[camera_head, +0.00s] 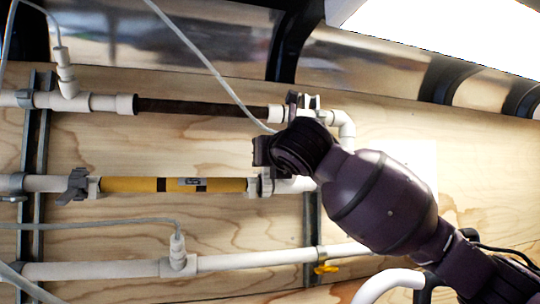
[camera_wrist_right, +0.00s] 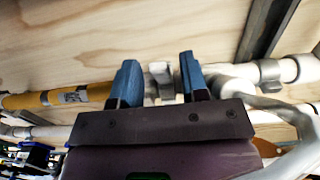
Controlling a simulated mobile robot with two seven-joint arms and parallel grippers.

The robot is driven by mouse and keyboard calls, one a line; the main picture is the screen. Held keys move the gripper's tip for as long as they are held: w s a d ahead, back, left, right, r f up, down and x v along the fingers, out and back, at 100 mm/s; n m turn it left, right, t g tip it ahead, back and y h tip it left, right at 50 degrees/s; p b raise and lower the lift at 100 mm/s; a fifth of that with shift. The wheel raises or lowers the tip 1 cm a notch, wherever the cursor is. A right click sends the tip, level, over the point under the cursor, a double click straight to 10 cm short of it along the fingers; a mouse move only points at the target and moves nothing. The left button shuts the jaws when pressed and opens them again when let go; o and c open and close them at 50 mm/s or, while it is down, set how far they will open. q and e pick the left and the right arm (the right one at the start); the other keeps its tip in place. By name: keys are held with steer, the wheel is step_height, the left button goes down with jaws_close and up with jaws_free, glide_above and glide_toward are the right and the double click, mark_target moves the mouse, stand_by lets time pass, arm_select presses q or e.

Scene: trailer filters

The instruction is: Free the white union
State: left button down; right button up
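The yellow filter (camera_head: 215,185) lies horizontally in the middle pipe line, and it also shows at the left in the wrist view (camera_wrist_right: 45,100). A white union (camera_head: 267,184) sits at its right end, partly covered by my right arm. In the wrist view the pale union (camera_wrist_right: 160,78) shows between the two blue fingers of my right gripper (camera_wrist_right: 159,82). The fingers are apart, one on each side of it; I cannot tell whether they touch it. In the head view the fingers are hidden behind my wrist. My left gripper is not in view.
A dark brown filter (camera_head: 200,105) lies in the pipe line above, with a white elbow (camera_head: 345,128) to its right. A lower white pipe (camera_head: 235,261) has a yellow valve handle (camera_head: 326,268). Thin grey tubes cross in front. Plywood (camera_head: 240,225) backs the pipes.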

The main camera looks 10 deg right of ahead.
jaws_close()
